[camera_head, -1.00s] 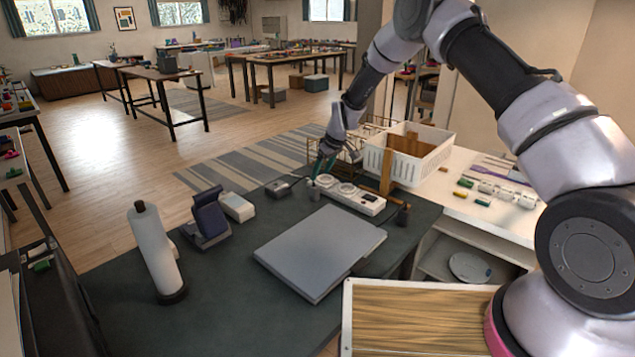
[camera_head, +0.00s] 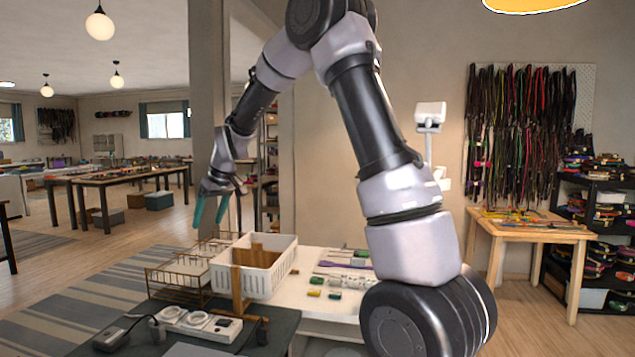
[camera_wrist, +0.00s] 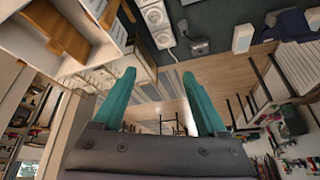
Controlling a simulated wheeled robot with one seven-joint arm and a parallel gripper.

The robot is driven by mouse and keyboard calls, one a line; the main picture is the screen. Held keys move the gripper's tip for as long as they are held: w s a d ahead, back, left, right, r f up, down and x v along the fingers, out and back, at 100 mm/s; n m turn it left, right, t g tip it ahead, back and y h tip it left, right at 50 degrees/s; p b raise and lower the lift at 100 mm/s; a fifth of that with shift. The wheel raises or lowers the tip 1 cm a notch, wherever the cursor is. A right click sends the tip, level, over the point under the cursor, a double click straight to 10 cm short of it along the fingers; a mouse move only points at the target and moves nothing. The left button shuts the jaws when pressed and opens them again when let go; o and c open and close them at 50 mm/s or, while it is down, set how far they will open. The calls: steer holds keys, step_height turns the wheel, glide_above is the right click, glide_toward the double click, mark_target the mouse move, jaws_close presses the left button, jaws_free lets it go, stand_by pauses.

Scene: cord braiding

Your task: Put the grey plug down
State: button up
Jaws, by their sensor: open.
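My gripper (camera_head: 211,212) is raised well above the table, over the wire rack's far side in the head view. Its teal fingers are apart with nothing between them. In the wrist view my gripper (camera_wrist: 162,100) is also open and empty, and the power strip (camera_wrist: 156,22) shows near the top edge.
A dark adapter box (camera_head: 110,340) with a cord lies left of the strip. A wire rack (camera_head: 180,280) and a white basket (camera_head: 272,278) stand behind. The air around my gripper is clear.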

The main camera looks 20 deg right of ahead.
steer(key=s+d+r+m+t, duration=0.1)
steer(key=s+d+r+m, duration=0.4)
steer(key=s+d+r, duration=0.9)
steer(key=s+d+m+t, duration=0.1)
steer(key=s+d+m, duration=0.1)
steer(key=s, duration=0.7)
steer(key=s+d+m+t+h, duration=0.1)
steer(key=s+d+m, duration=0.1)
steer(key=s, duration=0.8)
steer(key=shift+d+f+m, duration=0.15)
steer(key=shift+f+m, duration=0.05)
steer(key=shift+m, duration=0.3)
